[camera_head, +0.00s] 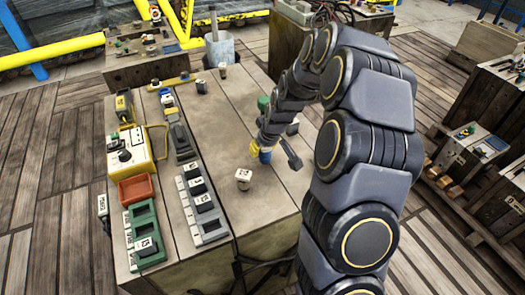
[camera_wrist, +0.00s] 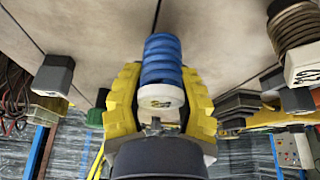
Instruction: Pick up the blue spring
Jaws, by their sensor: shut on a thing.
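The blue spring (camera_wrist: 162,62) is a coil on a pale round base. In the wrist view it stands between the two yellow fingers of my gripper (camera_wrist: 158,100), which are shut on it from both sides. In the head view the spring (camera_head: 265,157) shows as a small blue patch under my gripper (camera_head: 259,150), near the right part of the wooden table (camera_head: 215,110). My arm hides part of that area. I cannot tell whether the spring touches the tabletop.
A small white-topped block (camera_head: 243,176) stands left of my gripper; a dark tool (camera_head: 291,153) is close on the right. A green cylinder (camera_head: 263,103) stands behind. Trays, an orange bin (camera_head: 136,189) and a yellow meter (camera_head: 128,151) fill the left side. The table's middle is mostly clear.

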